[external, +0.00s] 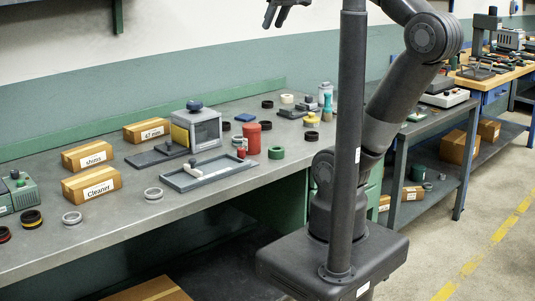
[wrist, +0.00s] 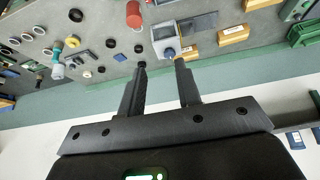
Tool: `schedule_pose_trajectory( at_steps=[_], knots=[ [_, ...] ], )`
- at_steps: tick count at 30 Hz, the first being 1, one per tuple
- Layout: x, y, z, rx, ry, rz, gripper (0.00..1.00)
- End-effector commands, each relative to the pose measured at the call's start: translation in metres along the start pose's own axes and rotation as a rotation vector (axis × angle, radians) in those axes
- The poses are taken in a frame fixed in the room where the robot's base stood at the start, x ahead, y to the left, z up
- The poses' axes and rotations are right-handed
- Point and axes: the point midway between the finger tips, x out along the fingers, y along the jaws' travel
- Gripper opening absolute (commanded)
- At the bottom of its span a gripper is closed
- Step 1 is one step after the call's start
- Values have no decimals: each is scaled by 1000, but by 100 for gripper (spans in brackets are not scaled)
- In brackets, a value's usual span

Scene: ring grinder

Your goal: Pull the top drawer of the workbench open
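The workbench (external: 150,222) has a long grey top running from the lower left toward the back right. A green cabinet (external: 374,197) stands under its right end. The cabinet is mostly hidden behind my column and arm, so I cannot make out the top drawer, its handle, or whether it is open. My gripper (external: 276,14) is high above the bench, near the wall and the top edge of the external view, well away from the cabinet. In the wrist view my gripper (wrist: 160,66) has its two fingers spread apart with nothing between them.
On the bench stand cardboard boxes (external: 92,185), a grey machine (external: 204,130), a flat tray (external: 209,172), a red cylinder (external: 252,138) and several rings. A second table (external: 425,121) adjoins at the right. The floor (external: 455,240) at the right is clear.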

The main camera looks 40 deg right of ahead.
Motion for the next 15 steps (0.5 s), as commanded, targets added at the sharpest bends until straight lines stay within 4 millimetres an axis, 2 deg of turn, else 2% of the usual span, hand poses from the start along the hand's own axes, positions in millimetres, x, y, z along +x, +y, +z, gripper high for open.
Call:
schedule_pose_trajectory(
  at_steps=[3, 11, 15],
  knots=[
    [-32, 0, -18, 0, 3, 0, 31],
    [-6, 32, -41, 222, -67, -106, 31],
    [6, 61, -56, 376, -84, -182, 31]
  ],
)
